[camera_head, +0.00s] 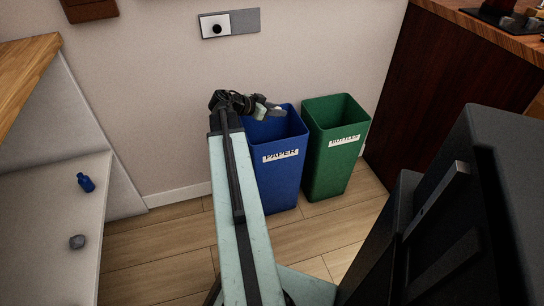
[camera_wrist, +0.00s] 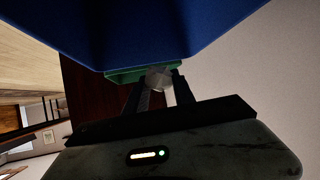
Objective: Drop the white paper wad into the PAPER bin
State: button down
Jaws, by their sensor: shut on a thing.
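My gripper (camera_head: 266,108) is at the far end of my pale green arm, over the open top of the blue bin (camera_head: 279,185). The blue bin's front label reads PAPER. In the wrist view, a small pale crumpled wad (camera_wrist: 159,77) sits between my two dark fingers, which are shut on it. The blue bin (camera_wrist: 170,30) fills the top of that view, close to the fingertips. In the head view I cannot clearly tell the wad from the gripper parts. The inside of the blue bin is partly hidden by my arm and gripper.
A green bin (camera_head: 333,172) with a white label stands just right of the blue one. A dark wooden cabinet (camera_head: 440,80) stands right of it. On the white shelf at left lie a small blue bottle (camera_head: 86,183) and a grey lump (camera_head: 77,242). The wall is close behind the bins.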

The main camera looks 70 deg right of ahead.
notch_tip(320, 180, down, 4)
jog(key=shift+r+b, duration=0.2)
jog(key=shift+b, duration=1.05)
jog(key=shift+r, duration=0.1)
jog(key=c, duration=1)
grip_release()
jog(key=shift+o, duration=0.2)
jog(key=p+v, duration=0.4)
jog(key=v, duration=0.3)
jog(key=shift+w+a+r, duration=0.2)
jog(key=shift+a, duration=0.1)
